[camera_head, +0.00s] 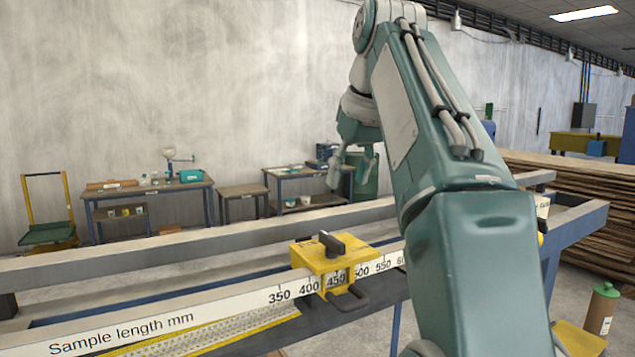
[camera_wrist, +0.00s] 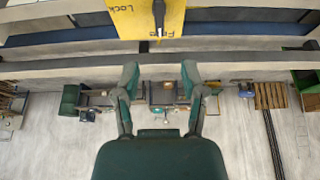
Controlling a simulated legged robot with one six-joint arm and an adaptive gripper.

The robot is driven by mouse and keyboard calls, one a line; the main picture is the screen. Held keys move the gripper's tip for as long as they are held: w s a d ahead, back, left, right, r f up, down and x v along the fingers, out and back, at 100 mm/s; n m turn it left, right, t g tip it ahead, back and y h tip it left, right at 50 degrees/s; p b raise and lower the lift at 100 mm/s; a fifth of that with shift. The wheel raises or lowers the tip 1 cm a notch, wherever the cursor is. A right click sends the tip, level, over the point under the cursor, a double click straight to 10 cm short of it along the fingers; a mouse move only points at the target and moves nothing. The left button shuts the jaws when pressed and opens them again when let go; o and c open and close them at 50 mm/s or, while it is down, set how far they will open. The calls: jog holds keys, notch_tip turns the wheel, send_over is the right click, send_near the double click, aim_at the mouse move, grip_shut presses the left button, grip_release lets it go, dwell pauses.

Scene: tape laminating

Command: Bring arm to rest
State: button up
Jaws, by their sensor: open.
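My arm rises from the bottom right in the head view and bends at the top. My gripper (camera_head: 350,175) hangs from it beyond the rail frame, partly hidden by the forearm. In the wrist view my gripper (camera_wrist: 160,85) has its two fingers spread with nothing between them. It is open and apart from everything around it. A yellow clamp (camera_head: 322,262) with a dark handle sits on the scale rail near the 400 to 450 marks. A yellow block marked "Lock" (camera_wrist: 133,18) shows at the top of the wrist view.
The scale rail (camera_head: 215,308) marked "Sample length mm" crosses the foreground. Workbenches (camera_head: 150,187) and a green-yellow cart (camera_head: 47,235) stand along the back wall. Stacked boards (camera_head: 575,200) and a brown bottle (camera_head: 600,310) are on the right. The air around the gripper looks clear.

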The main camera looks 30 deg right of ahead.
jog(key=s+a+f, duration=0.4)
jog(key=f, duration=0.7)
jog(key=s+a+f, duration=0.4)
jog(key=s+f, duration=0.1)
jog(key=f, duration=0.7)
jog(key=s+a+f+t, duration=0.1)
jog(key=s+a+f, duration=0.3)
jog(key=f, duration=0.7)
jog(key=shift+s+a+f+m, duration=0.25)
jog(key=shift+s+a+m, duration=0.1)
jog(key=shift+s, duration=0.2)
